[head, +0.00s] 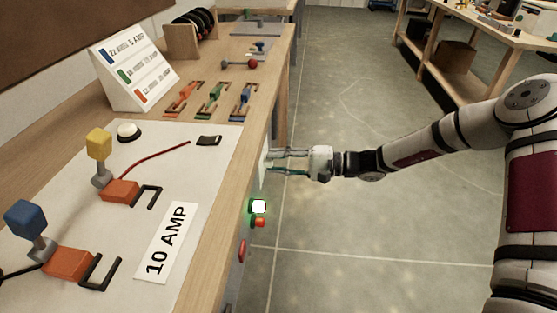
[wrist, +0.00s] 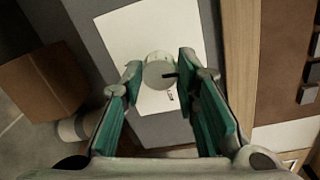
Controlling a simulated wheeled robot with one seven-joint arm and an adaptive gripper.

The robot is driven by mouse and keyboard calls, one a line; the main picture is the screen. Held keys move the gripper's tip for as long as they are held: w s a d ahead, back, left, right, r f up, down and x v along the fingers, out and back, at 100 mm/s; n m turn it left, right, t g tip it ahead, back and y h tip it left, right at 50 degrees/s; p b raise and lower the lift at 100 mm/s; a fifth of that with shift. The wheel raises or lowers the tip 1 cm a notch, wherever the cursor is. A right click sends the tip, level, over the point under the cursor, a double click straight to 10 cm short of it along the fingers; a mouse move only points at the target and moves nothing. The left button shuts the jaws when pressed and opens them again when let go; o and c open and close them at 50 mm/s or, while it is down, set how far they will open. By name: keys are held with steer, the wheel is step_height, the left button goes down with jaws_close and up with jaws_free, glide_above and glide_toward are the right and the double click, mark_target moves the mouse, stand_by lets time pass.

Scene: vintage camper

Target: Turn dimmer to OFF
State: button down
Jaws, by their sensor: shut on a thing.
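The dimmer is a pale round knob (wrist: 158,72) with a dark pointer mark on its right side, seen in the wrist view. It stands out from a white plate (wrist: 122,38) on a grey panel. A small dark label, too small to read surely, shows on the plate just below the knob. My gripper (wrist: 160,65) has its teal-padded fingertips on both sides of the knob, shut on it. In the head view my gripper (head: 271,162) reaches left to the bench's front face, and the knob cannot be made out there.
The benchtop holds a yellow-handled lever (head: 99,143), a blue-handled lever (head: 25,218) and a "10 AMP" card (head: 165,243). The floor (head: 350,230) right of the bench is clear.

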steer(key=shift+n, duration=0.5)
steer(key=c, duration=1.2)
jaws_free()
steer(key=shift+c, duration=0.2)
steer(key=d, duration=1.2)
steer(key=shift+s+r, duration=0.25)
steer(key=shift+r, duration=0.05)
